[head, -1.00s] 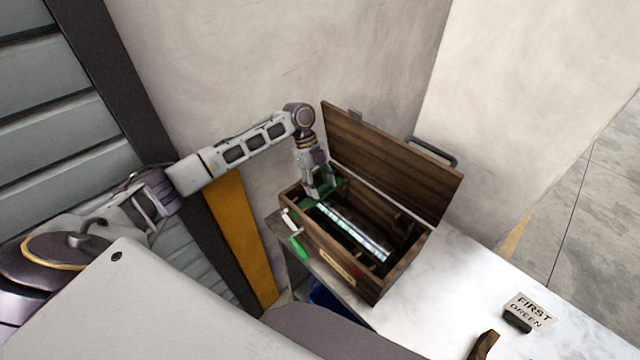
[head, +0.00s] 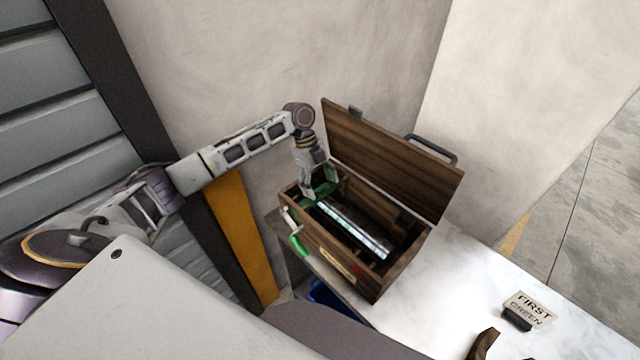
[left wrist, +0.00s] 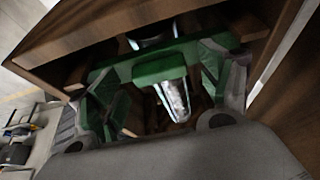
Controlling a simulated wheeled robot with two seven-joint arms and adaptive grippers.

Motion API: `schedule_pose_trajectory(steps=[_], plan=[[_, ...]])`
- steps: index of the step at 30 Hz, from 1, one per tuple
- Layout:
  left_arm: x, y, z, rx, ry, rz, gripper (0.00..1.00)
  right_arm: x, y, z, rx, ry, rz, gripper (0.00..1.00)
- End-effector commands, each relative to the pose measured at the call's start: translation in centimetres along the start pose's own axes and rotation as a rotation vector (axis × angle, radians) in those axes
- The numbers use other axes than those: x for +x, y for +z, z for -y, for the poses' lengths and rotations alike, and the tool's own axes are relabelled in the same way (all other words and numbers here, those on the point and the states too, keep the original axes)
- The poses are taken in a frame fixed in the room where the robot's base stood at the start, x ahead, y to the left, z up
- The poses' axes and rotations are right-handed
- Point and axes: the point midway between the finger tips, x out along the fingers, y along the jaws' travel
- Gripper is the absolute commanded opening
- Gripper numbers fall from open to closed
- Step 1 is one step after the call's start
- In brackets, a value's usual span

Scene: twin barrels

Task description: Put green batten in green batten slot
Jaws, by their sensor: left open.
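The green batten (head: 322,189) lies across the left end of an open wooden box (head: 362,272), low between its walls. In the left wrist view the batten (left wrist: 158,67) is a green bar with a thicker middle, crossing above a shiny cylinder (left wrist: 173,100). My left gripper (head: 320,184) is over that end of the box, pointing down. Its fingers are apart, one on each side of the batten's middle. I cannot tell whether they touch it or whether the batten is fully seated; the slot itself is hidden. My right gripper is not in view.
The box's lid (head: 392,160) stands open at the back. A green-handled lever (head: 299,246) sticks out at the front left. The box stands on a pale table (head: 450,290) with a "FIRST GREEN" card (head: 530,308). A wall rises behind. The table right of the box is mostly clear.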

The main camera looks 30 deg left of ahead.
Motion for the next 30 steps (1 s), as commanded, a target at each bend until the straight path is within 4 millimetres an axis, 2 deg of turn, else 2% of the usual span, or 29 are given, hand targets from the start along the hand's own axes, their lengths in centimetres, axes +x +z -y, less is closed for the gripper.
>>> schedule_pose_trajectory(steps=[5,11,30], plan=[[-0.4,0.0,0.0,0.000,-0.001,0.000,0.78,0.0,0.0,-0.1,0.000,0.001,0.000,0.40],[-2.1,0.0,0.1,0.000,-0.003,0.001,0.78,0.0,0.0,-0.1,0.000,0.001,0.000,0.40],[-10.8,0.0,0.1,0.000,-0.001,0.001,0.78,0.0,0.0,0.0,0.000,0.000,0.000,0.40]])
